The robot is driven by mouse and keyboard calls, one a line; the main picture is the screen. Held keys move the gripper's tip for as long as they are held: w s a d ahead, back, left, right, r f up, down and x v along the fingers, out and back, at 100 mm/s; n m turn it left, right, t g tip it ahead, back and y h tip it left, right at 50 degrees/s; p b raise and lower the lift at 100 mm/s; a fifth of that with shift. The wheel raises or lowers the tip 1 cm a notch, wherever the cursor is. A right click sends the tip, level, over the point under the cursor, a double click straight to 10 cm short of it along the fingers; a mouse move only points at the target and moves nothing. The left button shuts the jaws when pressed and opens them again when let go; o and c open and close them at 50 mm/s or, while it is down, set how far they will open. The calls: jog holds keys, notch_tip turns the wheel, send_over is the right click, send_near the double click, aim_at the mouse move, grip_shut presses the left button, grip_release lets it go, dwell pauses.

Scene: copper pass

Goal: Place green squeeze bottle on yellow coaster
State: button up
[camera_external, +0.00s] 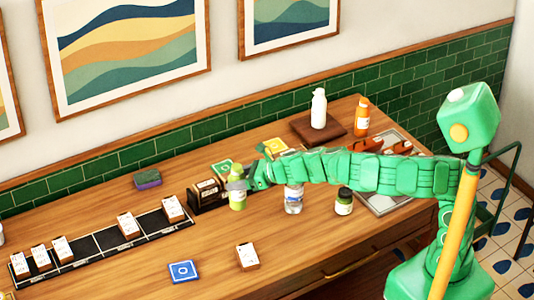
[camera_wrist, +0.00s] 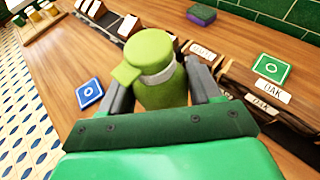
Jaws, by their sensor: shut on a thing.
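The green squeeze bottle (camera_external: 237,201) is upright over the wooden counter, and I cannot tell whether its base touches the wood. My gripper (camera_external: 240,184) is shut on it near its upper part. In the wrist view the green squeeze bottle (camera_wrist: 160,92) sits between the two dark fingers of my gripper (camera_wrist: 164,88), its cap leaning toward the upper left. The yellow coaster (camera_external: 275,146) lies farther back and to the right of the bottle, partly hidden by my arm. It does not show in the wrist view.
A green coaster (camera_external: 221,167) lies behind the bottle, a blue coaster (camera_external: 184,271) in front. A dark box (camera_external: 207,193) stands close left, by a black rail (camera_external: 104,243) with cards. A white bottle (camera_external: 318,110) stands behind.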

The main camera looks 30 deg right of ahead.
jog(key=shift+r, duration=0.4)
jog(key=shift+w+d+r, duration=0.1)
jog(key=shift+w+d, duration=0.15)
jog(key=shift+d, duration=0.05)
jog(key=w+d+r+m+t+h, duration=0.15)
jog(key=w+d, duration=0.35)
jog(key=d, duration=0.6)
jog(key=w+d+r+m+t+h, duration=0.15)
jog(key=w+d, duration=0.45)
jog(key=d, duration=0.6)
jog(key=w+d+r+m+t+h, duration=0.15)
jog(key=w+d, duration=0.35)
jog(key=d, duration=0.6)
jog(key=w+a+f, duration=0.2)
jog(key=w+f, duration=1.1)
jog(key=shift+w+a+f+m+g, duration=0.25)
jog(key=shift+w+a+m+g, duration=0.1)
jog(key=shift+g, duration=0.1)
jog(key=shift+d+h, duration=0.1)
jog(key=shift+h, duration=0.15)
jog(key=o, duration=1.2)
jog(key=shift+f, duration=0.1)
